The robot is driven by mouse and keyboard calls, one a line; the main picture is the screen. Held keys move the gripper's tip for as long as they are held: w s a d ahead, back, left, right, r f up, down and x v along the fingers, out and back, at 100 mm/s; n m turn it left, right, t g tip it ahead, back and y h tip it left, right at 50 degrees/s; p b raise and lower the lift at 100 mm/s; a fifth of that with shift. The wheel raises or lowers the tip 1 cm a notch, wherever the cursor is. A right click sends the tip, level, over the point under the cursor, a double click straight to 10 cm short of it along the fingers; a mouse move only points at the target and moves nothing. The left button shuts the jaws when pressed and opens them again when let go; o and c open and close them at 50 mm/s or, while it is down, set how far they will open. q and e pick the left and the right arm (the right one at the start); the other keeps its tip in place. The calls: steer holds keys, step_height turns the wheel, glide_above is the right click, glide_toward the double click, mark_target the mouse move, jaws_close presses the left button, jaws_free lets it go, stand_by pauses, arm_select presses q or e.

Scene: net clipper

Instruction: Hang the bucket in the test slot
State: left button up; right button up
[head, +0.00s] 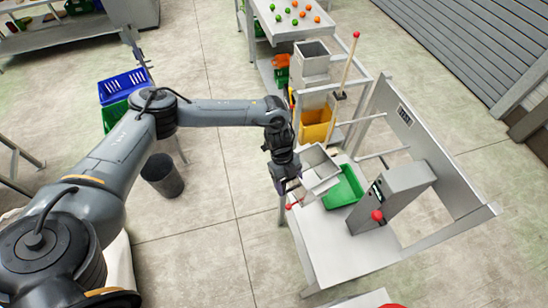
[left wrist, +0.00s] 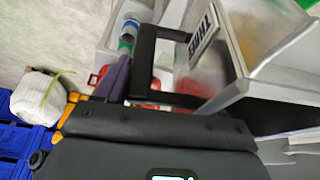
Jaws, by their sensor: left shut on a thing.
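The grey, open-topped bucket (head: 320,180) is at the end of my left arm in the head view, over the table's left side, next to a green bin. My left gripper (head: 284,180), with purple fingers, is shut on it at its left side. In the left wrist view a purple finger (left wrist: 115,80) lies by a black handle frame (left wrist: 146,60) on the bucket (left wrist: 215,65), which bears a white label. A panel marked TEST (head: 404,115), with two rods (head: 383,154) sticking out, stands right of the bucket, apart from it. My right gripper is not in view.
The green bin (head: 343,190) and a grey post machine with a red knob (head: 377,215) stand on the metal table (head: 345,255). Behind are a grey hopper (head: 311,62), a yellow bin (head: 315,127) and a red-tipped lever (head: 355,36). A dark waste bin (head: 162,175) stands on the floor.

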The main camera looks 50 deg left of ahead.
arm_select(q)
steer(key=a+r+m, duration=0.2)
steer(key=a+r, duration=0.4)
steer(key=a, duration=0.1)
steer(key=w+d+b, duration=0.3)
steer(key=w+b, duration=0.1)
steer(key=w, duration=0.2)
steer(key=shift+r+g+b, duration=0.2)
steer(key=shift+g+b, duration=0.2)
stand_by(0.5)
